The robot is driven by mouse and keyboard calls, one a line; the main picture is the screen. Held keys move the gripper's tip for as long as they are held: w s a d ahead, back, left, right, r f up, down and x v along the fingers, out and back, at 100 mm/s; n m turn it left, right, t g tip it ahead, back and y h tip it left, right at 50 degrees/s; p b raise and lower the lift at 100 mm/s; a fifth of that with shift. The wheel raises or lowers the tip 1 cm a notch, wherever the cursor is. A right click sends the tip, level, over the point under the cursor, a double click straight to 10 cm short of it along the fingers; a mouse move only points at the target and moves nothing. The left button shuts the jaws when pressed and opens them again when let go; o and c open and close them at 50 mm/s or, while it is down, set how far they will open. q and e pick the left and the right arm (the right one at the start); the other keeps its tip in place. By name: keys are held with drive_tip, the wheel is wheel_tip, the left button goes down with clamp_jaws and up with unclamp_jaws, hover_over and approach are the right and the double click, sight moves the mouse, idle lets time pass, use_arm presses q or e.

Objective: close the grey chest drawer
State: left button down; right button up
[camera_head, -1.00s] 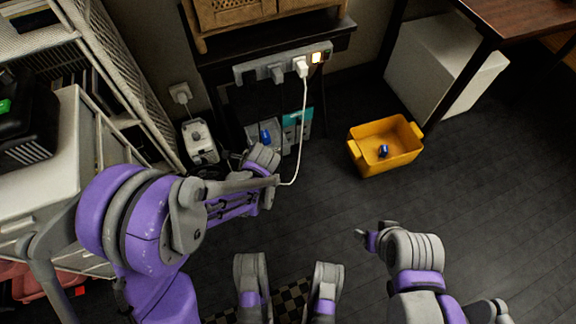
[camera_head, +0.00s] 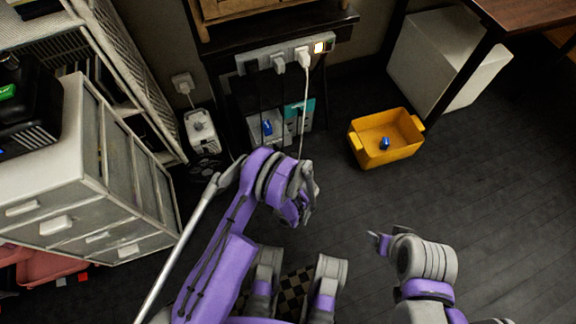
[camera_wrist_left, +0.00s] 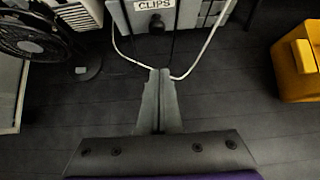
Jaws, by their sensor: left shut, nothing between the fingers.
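A small grey chest stands under the dark table in the head view. Its drawer (camera_head: 256,132) appears pulled out, and a blue thing (camera_head: 267,127) shows in it. In the left wrist view the grey drawer front (camera_wrist_left: 190,16) has a CLIPS label (camera_wrist_left: 155,4) and a dark round knob (camera_wrist_left: 156,25). My left gripper (camera_wrist_left: 160,73) is shut and empty, with its fingertips appearing just short of the drawer front, below the knob in the picture. In the head view my left forearm hides its fingertips. My right gripper (camera_head: 378,241) is at lower right, far from the chest; its jaws are unclear.
A white cable hangs from the power strip (camera_head: 285,56) close to my left wrist. A yellow bin (camera_head: 363,160) with a blue item stands on the floor to the right. A large drawer cabinet (camera_head: 45,177) is at left. A white box (camera_head: 440,62) is at back right. The floor between is clear.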

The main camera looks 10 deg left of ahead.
use_arm(q)
drive_tip(key=w+a+f+b, duration=0.2)
drive_tip(key=w+a+f, duration=0.2)
drive_tip(key=w, duration=0.3)
drive_tip(key=shift+w+a+f+b, duration=0.2)
drive_tip(key=shift+a+f+b, duration=0.1)
drive_tip(key=shift+a+f, duration=0.15)
